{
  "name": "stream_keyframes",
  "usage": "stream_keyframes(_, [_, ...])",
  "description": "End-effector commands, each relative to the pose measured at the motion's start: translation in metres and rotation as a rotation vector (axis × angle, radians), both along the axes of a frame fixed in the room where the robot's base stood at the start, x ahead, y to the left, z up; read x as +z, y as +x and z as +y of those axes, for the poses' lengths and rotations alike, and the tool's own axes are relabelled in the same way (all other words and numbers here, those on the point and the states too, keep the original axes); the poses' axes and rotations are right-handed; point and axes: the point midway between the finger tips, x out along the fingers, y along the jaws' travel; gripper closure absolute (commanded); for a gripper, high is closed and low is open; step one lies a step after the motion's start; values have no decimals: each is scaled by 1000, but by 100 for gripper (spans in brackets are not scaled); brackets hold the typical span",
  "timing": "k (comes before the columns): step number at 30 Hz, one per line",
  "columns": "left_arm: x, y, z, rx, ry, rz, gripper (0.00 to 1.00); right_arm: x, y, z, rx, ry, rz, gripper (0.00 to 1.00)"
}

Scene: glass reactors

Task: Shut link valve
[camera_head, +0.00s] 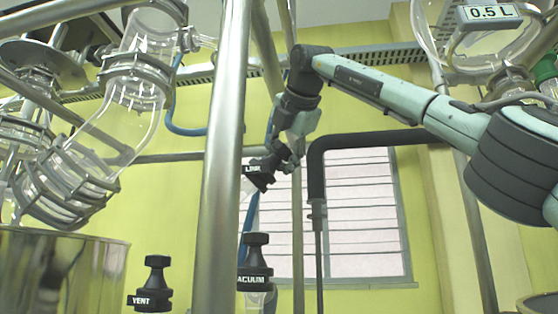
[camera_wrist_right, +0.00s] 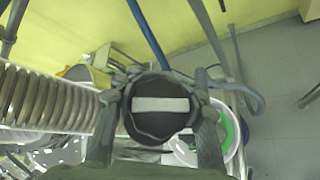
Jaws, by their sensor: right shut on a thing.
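The link valve (camera_head: 261,180) is a black knob with a white "LINK" label, near the middle of the head view and tilted. My right gripper (camera_head: 287,157) reaches it from above right, and its fingers are shut on the valve's knob. In the right wrist view the round black knob with a white bar (camera_wrist_right: 160,104) sits between the two fingers of my right gripper (camera_wrist_right: 163,110), which touch it on both sides. The lower part of the valve and its pipe are partly hidden. My left gripper is not in view.
A vent valve (camera_head: 152,285) and a vacuum valve (camera_head: 254,264) stand below. A thick steel post (camera_head: 222,160) rises just left of the link valve. A dark bent pipe (camera_head: 316,170) is to the right. Glass vessels (camera_head: 130,90) hang at the left.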

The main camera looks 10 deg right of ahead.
Motion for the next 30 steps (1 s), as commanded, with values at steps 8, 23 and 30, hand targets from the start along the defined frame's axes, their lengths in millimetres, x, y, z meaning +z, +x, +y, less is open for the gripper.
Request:
stream_keyframes(8, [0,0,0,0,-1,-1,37,1,-1,0,-1,2,0,96])
stream_keyframes(23, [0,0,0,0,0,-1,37,1,0,0,0,1,0,37])
stream_keyframes(30, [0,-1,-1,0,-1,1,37,5,-7,0,-1,1,-1,37])
